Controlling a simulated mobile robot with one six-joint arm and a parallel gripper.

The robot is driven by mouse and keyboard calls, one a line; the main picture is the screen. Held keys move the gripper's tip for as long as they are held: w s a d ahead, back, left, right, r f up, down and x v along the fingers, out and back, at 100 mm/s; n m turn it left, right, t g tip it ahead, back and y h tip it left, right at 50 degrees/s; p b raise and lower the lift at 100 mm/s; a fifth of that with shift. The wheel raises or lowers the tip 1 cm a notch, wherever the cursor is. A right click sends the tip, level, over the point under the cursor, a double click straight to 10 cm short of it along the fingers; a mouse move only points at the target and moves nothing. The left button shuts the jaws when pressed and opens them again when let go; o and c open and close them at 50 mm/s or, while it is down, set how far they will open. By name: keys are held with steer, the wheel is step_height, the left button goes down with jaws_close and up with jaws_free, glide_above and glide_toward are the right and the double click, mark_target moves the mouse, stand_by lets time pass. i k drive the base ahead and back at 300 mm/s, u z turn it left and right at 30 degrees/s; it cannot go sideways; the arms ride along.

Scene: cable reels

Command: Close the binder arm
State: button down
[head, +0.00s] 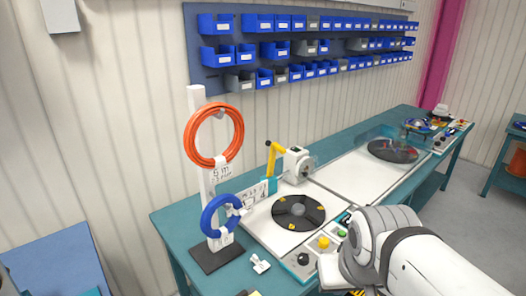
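A yellow arm with a black knob (273,156) stands raised at the back left of the near machine. It looks like the binder arm, but no label confirms this. A white unit with a round disc (297,164) stands just right of it. In front of them, a black turntable with yellow marks (298,211) lies on the white machine top (262,227). My white arm comes in from the lower right, with its end links over the front of the bench. My gripper's fingers do not show, and my arm is well apart from the yellow arm.
A white stand (207,190) holds an orange cable coil (190,137) above a blue one (208,217), left of the yellow arm. Buttons (323,243) line the machine's front. A second turntable (393,151) lies farther right. Blue bins (275,50) hang on the wall.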

mark_target(275, 147)
steer(key=u, duration=0.15)
steer(key=k, duration=0.45)
steer(key=z, duration=0.65)
steer(key=i, duration=1.5)
steer(key=z, duration=0.3)
